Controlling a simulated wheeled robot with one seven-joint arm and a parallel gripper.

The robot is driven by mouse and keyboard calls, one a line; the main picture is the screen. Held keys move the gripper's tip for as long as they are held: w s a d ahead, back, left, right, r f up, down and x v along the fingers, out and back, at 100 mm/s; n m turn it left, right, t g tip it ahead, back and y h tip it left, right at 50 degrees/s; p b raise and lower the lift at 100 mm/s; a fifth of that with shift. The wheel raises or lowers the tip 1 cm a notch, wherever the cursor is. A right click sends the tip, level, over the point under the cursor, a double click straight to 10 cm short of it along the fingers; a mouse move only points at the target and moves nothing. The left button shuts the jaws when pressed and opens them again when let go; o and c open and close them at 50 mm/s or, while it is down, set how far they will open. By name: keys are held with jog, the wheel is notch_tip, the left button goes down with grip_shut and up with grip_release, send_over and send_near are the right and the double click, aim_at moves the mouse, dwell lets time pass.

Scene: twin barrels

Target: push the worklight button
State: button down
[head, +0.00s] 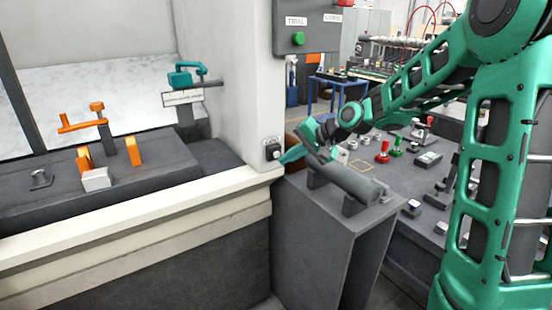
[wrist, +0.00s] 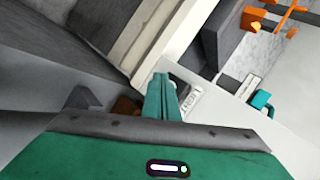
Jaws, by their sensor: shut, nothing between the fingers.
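A small plate with a dark round button (head: 272,150) is on the white pillar's face, low and near its right edge; it looks like the worklight button, but I cannot read its label. My gripper (head: 283,159) is shut and empty, its green fingertips just right of and slightly below that plate. In the wrist view, the shut fingers (wrist: 161,77) point at the pillar's edge. A small labelled plate (wrist: 192,100) shows just right of them, and part of it is hidden behind the fingers. I cannot tell whether the fingertips touch the button.
A grey panel (head: 317,18) with a green button (head: 299,39) is higher on the pillar. A grey cylinder (head: 352,177) lies on a dark stand (head: 318,215) beneath my gripper. A teal clamp (head: 186,75) and orange fixtures (head: 97,120) are inside the machine at left.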

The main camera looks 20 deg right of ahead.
jog(key=s+d, duration=0.2)
jog(key=s, duration=0.3)
jog(key=shift+s, duration=0.35)
dwell(0.3)
jog(key=s+d+f+g+h, duration=0.1)
jog(key=s+d, duration=0.4)
jog(key=s, duration=0.7)
jog(key=s+d+f+g+h, duration=0.1)
jog(key=s+d+g+h, duration=0.2)
jog(key=s, duration=0.9)
jog(key=s+d+f+n+g+h, duration=0.1)
jog(key=s+d+g+h, duration=0.1)
jog(key=s+d, duration=0.5)
jog(key=s+g, duration=0.1)
jog(key=s, duration=0.4)
jog(key=shift+s+d+f+g, duration=0.15)
jog(key=shift+s+f+g, duration=0.15)
jog(key=shift+f, duration=0.1)
